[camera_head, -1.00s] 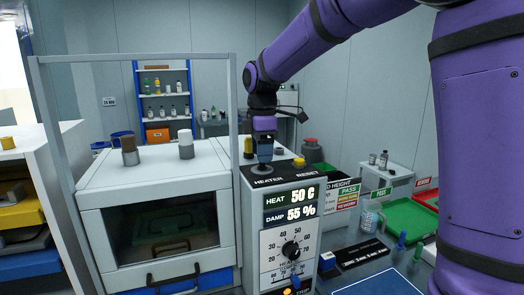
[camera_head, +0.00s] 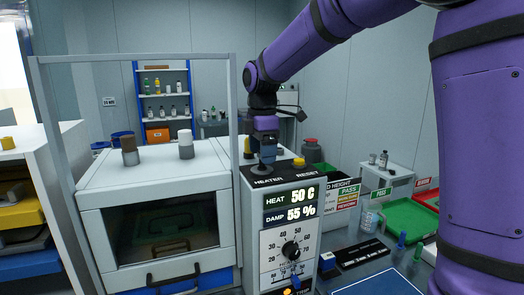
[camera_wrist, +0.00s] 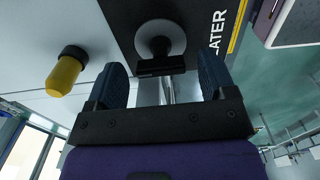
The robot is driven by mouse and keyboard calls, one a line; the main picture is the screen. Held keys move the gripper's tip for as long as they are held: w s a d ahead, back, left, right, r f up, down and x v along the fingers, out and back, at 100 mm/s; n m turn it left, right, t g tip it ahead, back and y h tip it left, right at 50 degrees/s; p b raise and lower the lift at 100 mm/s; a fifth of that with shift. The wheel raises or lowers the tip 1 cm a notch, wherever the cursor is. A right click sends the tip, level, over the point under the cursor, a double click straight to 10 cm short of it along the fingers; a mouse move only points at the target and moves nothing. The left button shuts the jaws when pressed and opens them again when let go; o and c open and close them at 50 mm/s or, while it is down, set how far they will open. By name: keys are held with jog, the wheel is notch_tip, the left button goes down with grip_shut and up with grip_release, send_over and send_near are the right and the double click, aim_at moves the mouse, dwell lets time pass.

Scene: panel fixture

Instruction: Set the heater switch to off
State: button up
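The heater switch (camera_wrist: 160,38) shows in the wrist view as a pale round base with a dark centre and a black bar beside it. It sits on the dark top plate of the control box, by a partly cut-off HEATER label. In the head view, my gripper (camera_head: 266,156) is low over the switch, behind the HEATER label (camera_head: 268,181), and hides most of it. In the wrist view, my gripper (camera_wrist: 162,82) is open, with its two blue fingers apart. The black bar lies just ahead of the gap; I cannot tell whether a finger touches it. The switch's setting is unclear.
The box front has a display (camera_head: 291,205) reading HEAT 50 C and DAMP 55 %, and a dial (camera_head: 291,249) below. A yellow RESET button (camera_head: 299,162) is right of my gripper. A yellow-capped post (camera_head: 248,146) and an upright frame (camera_head: 233,120) stand close on the left.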

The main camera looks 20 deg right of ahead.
notch_tip(320, 180, up, 11)
dwell(0.8)
jog(key=shift+s+f, duration=0.1)
jog(key=s+d+m+t, duration=0.35)
jog(key=s+m, duration=0.55)
jog(key=s, duration=0.6)
jog(key=s+d+f+m+t, duration=0.1)
jog(key=s+f+m, duration=0.3)
jog(key=s, duration=0.3)
jog(key=s+d+f+m+t, duration=0.1)
jog(key=s+d+f+m, duration=0.1)
jog(key=s+f+m, duration=0.3)
jog(key=s, duration=0.2)
jog(key=shift+s+d, duration=0.3)
